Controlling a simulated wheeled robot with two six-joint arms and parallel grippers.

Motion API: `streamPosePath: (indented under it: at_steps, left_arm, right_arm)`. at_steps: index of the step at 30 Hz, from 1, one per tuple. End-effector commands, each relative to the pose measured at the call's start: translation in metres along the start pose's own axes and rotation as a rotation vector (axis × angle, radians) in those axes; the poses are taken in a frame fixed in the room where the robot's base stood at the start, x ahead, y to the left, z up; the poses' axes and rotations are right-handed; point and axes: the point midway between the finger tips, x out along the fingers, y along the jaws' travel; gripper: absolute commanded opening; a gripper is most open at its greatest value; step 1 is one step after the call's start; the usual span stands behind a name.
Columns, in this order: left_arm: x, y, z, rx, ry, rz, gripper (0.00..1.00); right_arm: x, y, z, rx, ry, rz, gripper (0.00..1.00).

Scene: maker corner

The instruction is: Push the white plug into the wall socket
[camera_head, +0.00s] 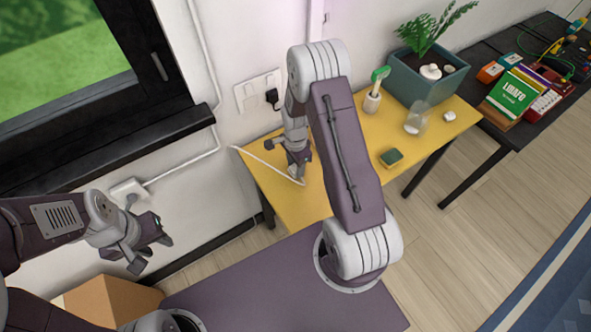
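The white plug (293,173) is a small white shape at the fingertips of my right gripper (294,166), low over the yellow table. Its white cord (268,163) runs left to the table's edge. I cannot tell whether the fingers are closed on the plug or just around it. A white wall plate (252,95) holds a black plug (272,97) at its right side. A second white wall box (127,190) sits lower on the wall at the left, partly behind my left arm. My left gripper (153,254) is open and empty, in front of the wall below that box.
The yellow table (434,129) carries a planter (423,84), a brush in a holder (373,103), a clear glass (416,122) and a green sponge (391,158). A black table (544,69) with boxes stands right. A cardboard box (112,300) stands lower left.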

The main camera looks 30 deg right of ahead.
Motion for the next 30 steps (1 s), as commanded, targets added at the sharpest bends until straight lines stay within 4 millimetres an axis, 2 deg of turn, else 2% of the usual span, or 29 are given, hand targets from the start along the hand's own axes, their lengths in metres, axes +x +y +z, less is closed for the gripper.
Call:
streamPosePath:
  at_steps: [11,17,30]
  left_arm:
    - [0.001,0.0,0.0,0.0,0.0,0.0,0.36]
    - [0.003,0.0,0.0,0.0,0.0,0.0,0.36]
    - [0.01,0.0,0.001,0.0,0.0,0.0,0.36]
  right_arm:
    - [-0.007,-0.001,0.0,0.0,0.0,-0.002,0.06]
    - [-0.04,-0.002,0.0,0.0,0.001,-0.005,0.06]
    - [-0.09,0.043,-0.072,0.005,0.001,-0.002,0.06]
